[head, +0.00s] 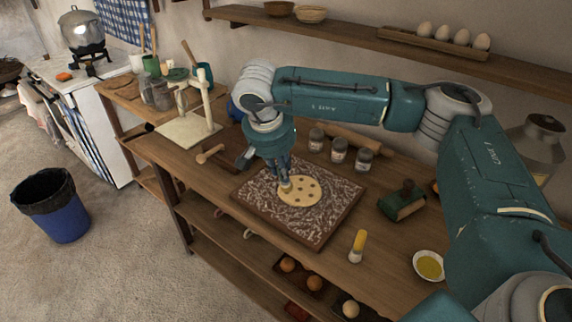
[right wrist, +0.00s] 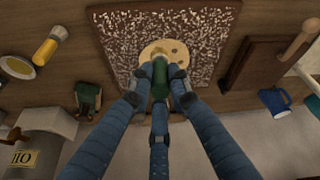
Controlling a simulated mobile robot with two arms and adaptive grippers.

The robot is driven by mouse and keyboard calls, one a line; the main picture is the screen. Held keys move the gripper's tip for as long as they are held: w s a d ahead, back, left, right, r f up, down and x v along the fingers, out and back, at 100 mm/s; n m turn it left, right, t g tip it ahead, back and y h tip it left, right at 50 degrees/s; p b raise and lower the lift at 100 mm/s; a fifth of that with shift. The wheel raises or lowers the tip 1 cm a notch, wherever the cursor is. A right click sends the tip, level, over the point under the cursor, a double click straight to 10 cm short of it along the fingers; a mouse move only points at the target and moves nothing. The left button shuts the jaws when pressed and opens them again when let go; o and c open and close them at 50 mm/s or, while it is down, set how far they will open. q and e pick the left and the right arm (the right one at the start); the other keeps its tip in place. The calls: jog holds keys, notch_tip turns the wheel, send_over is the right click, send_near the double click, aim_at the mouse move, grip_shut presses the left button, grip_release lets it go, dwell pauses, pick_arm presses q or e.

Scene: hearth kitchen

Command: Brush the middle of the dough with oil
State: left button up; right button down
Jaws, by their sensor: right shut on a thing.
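The round pale dough (head: 299,191) lies on a flour-dusted dark board (head: 322,222) and has several dark spots. It also shows in the right wrist view (right wrist: 178,47). My right gripper (head: 284,178) is over the left part of the dough, pointing down. In the right wrist view its fingers are shut around a green-handled tool (right wrist: 160,80), whose far end is at the dough; I cannot tell whether it touches. A brush-like tool with a yellow handle (head: 359,241) and pale end is on the table. A small white bowl of yellow oil (head: 430,266) is at the right. My left gripper is not in view.
Several jars (head: 338,150) and a rolling pin (head: 358,137) are behind the board. A green block-like tool (head: 402,203) is right of it. A wooden mallet-like tool (head: 209,153) and a pale stand (head: 190,128) are left. Bare table (head: 385,255) lies between brush and bowl.

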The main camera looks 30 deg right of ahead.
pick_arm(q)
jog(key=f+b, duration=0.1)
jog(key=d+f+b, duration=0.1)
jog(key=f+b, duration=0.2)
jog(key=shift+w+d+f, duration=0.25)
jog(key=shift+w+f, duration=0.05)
pick_arm(e)
jog(key=w+d+f+m, duration=0.2)
jog(key=d+f, duration=0.3)
jog(key=f, duration=0.2)
jog(key=shift+d+f+g+h, duration=0.2)
jog(key=shift+f+g+h, duration=0.1)
jog(key=shift+f, duration=0.05)
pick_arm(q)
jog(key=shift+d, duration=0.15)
pick_arm(e)
jog(key=shift+s, duration=0.1)
pick_arm(q)
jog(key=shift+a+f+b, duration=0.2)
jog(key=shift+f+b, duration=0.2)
jog(key=shift+b, duration=0.25)
pick_arm(e)
jog(key=shift+f, duration=0.75)
jog(key=shift+d, duration=0.1)
